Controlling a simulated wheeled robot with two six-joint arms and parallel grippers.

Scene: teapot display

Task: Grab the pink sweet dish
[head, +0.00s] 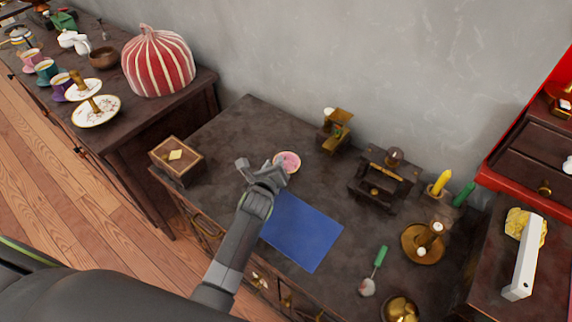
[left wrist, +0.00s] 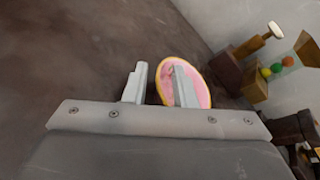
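The pink sweet dish (head: 289,160) is small and round and lies on the dark cabinet top near its middle. In the left wrist view the dish (left wrist: 204,92) shows a pink inside and a yellowish rim. My left gripper (head: 260,167) is just left of the dish, its fingers apart. In the left wrist view the left gripper (left wrist: 158,84) has one finger left of the dish and the other in front of it, hiding part of it. The near rim appears between the fingers. I cannot tell whether they touch it. My right gripper is not in view.
A blue sheet (head: 302,232) lies near the dish. A wooden box (head: 177,157) is at the left, and a brass-coloured holder (head: 335,132) stands behind. A dark wooden stand (head: 384,181) and a candle holder (head: 424,242) are at the right. Bare top surrounds the dish.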

